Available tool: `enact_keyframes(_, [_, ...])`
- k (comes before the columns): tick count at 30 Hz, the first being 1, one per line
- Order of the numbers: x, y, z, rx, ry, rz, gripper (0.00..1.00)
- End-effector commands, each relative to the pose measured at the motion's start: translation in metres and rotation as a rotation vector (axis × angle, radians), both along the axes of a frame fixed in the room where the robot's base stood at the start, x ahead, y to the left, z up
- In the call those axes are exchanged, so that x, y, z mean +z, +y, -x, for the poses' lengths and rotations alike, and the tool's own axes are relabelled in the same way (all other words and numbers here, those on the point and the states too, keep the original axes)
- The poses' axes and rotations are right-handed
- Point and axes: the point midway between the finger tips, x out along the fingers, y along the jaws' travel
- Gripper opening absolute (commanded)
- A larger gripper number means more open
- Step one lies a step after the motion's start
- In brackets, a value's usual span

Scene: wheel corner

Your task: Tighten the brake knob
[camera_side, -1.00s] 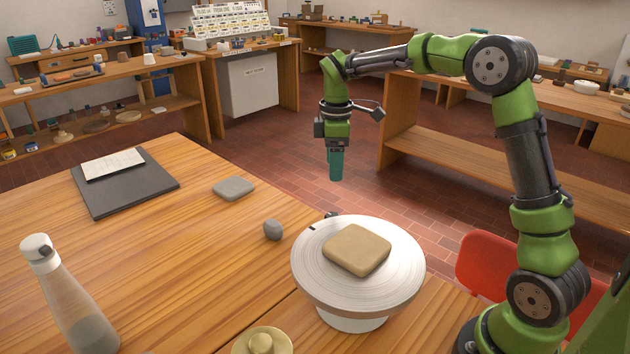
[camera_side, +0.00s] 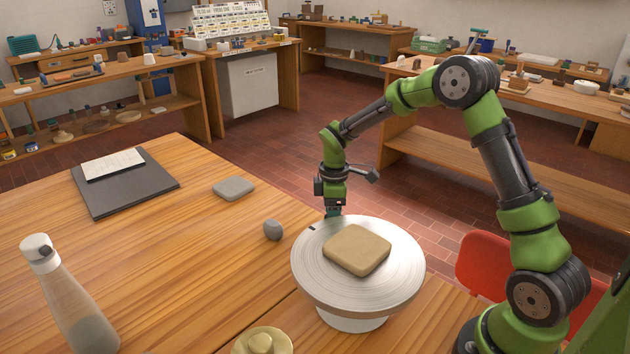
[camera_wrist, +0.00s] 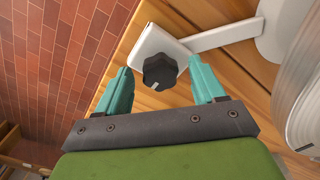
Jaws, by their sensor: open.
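The brake knob (camera_wrist: 160,71) is black and ribbed, with a pale pointer line. In the wrist view it sits on a white block (camera_wrist: 150,42), joined by a white arm to the wheel. My gripper (camera_wrist: 159,76) is open, its teal fingers on the left and right of the knob with gaps on both sides. In the side view my gripper (camera_side: 332,209) points down just behind the far rim of the pottery wheel (camera_side: 312,272). The knob is hidden there. I cannot tell how far the fingertips are above it.
A tan clay slab (camera_side: 357,249) lies on the wheel. A grey lump (camera_side: 272,230) and a grey block (camera_side: 233,188) lie on the wooden table (camera_side: 180,250). A red chair (camera_side: 480,262) stands right.

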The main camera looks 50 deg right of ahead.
Motion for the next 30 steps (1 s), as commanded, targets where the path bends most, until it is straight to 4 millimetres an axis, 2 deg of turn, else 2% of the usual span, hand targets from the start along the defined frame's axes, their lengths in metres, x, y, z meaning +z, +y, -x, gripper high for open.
enact_keyframes(4, [0.0001, 0.0, 0.0001, 0.0, 0.001, -0.001, 0.67])
enact_keyframes(15, [0.0004, 0.0, 0.0001, 0.0, 0.001, -0.001, 0.12])
enact_keyframes(23, [0.0005, -0.0001, 0.0001, -0.029, 0.001, 0.001, 0.12])
enact_keyframes(30, [0.0006, 0.0004, 0.0001, -0.153, 0.001, 0.001, 0.12])
